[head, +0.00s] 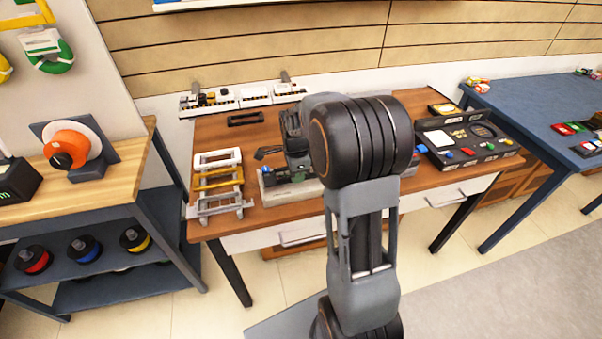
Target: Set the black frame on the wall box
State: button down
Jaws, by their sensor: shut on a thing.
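My gripper (292,150) hangs over the middle of the wooden bench, partly hidden by my arm. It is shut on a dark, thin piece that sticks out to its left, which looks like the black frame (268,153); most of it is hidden. Below the gripper is a light grey block (270,188) with dark greenish parts on top. I cannot tell for sure whether this is the wall box, or whether the held piece touches it. Another flat black piece with a slot (246,119) lies on the bench farther back.
A white rail of modules (240,99) stands along the bench's back edge. A white and yellow rack (218,184) is at the left. A black control panel (468,137) is at the right. Bare wood (212,130) shows at the back left.

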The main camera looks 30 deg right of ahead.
jog(key=shift+f, duration=0.35)
dwell(0.3)
jog(key=shift+f+b, duration=0.45)
jog(key=shift+b, duration=0.1)
jog(key=shift+f+b, duration=0.3)
jog(key=shift+f, duration=0.4)
dwell(0.9)
jog(key=c, duration=1.1)
grip_release()
jog(key=shift+c, duration=0.2)
